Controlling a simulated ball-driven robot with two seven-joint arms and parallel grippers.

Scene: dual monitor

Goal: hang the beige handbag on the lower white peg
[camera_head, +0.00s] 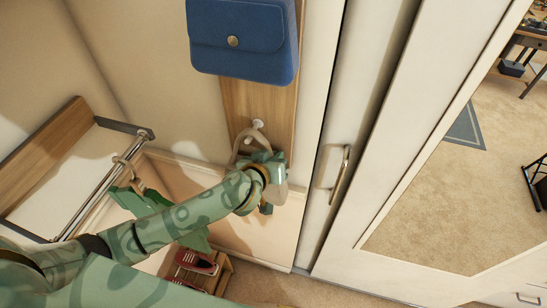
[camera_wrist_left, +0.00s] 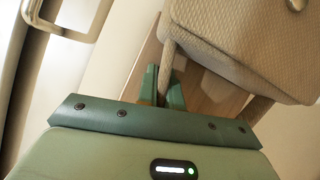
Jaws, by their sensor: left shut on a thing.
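The beige handbag (camera_wrist_left: 245,42) fills the upper right of the left wrist view, with its woven side towards the camera. My left gripper (camera_wrist_left: 162,84) is shut on its handle. In the head view the handle (camera_head: 237,146) arches up beside the lower white peg (camera_head: 257,124), which sticks out of a wooden strip. I cannot tell whether the handle is around the peg or only in front of it. My left gripper (camera_head: 268,180) is just below the peg and hides most of the bag's body. My right gripper is not in view.
A blue handbag (camera_head: 240,42) hangs above on the same wooden strip (camera_head: 255,102). A door handle (camera_head: 341,167) is to the right. At left, a rail (camera_head: 103,184) holds a hanger with a green garment; red shoes (camera_head: 197,262) sit below.

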